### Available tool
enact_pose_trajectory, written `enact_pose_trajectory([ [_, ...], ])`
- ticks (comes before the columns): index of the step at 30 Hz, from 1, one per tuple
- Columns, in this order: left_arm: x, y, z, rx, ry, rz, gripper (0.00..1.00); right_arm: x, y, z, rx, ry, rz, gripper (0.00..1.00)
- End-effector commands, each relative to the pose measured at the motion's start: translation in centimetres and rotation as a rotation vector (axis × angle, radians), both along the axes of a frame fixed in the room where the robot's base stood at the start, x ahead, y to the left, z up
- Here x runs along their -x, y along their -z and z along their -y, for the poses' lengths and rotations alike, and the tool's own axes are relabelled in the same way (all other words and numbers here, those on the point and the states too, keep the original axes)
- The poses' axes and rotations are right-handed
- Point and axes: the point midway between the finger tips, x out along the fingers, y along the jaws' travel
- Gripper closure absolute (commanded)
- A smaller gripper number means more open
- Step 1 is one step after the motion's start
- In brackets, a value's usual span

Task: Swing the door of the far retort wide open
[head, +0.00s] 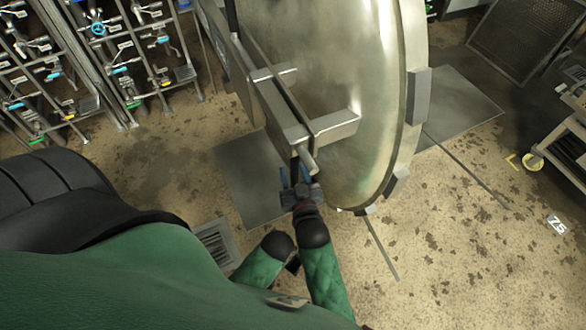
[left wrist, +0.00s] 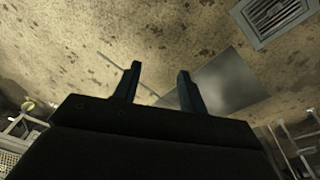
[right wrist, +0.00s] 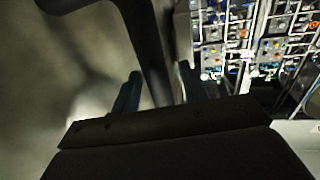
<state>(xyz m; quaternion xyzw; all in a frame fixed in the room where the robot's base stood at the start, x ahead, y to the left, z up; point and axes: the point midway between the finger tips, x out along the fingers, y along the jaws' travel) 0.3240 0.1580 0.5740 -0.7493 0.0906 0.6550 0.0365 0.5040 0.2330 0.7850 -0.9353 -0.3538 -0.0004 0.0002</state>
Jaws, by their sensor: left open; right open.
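The large round metal retort door (head: 345,60) fills the upper middle of the head view, seen at a slant. A metal bracket frame (head: 290,125) is mounted on its left face. My right gripper (head: 297,172) is at the lower end of this bracket, by a dark handle bar. In the right wrist view the bar (right wrist: 150,55) passes between the open fingers (right wrist: 158,88); I cannot tell whether they touch it. My left gripper (left wrist: 160,88) is open and empty, over the floor in its wrist view. The vessel mouth is not visible.
Pipe racks with valves (head: 98,30) stand at the upper left. A floor drain (head: 215,245) lies near my arm. A cart (head: 565,140) stands at the right edge, with a mesh panel (head: 515,40) behind. The floor right of the door is largely clear.

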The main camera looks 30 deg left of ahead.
Motion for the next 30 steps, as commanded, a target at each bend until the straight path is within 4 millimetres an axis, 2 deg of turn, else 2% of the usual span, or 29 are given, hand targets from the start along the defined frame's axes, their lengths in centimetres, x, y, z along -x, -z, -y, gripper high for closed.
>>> enact_pose_trajectory([
  [9,0.5,6.3,-0.4,-0.011,0.0,-0.011,0.58,2.9,-0.2,2.5,0.001,-0.001,-0.001,0.56],
  [15,1.1,9.2,-0.7,-0.015,-0.002,-0.012,0.58,4.3,-0.1,3.7,0.001,-0.001,-0.001,0.56],
  [21,1.3,10.5,-0.9,-0.016,-0.002,-0.01,0.58,4.9,0.0,4.2,0.0,-0.001,0.0,0.56],
  [30,1.4,10.6,-0.9,-0.016,-0.002,-0.01,0.6,5.0,0.0,4.3,0.0,-0.001,0.0,0.56],
])
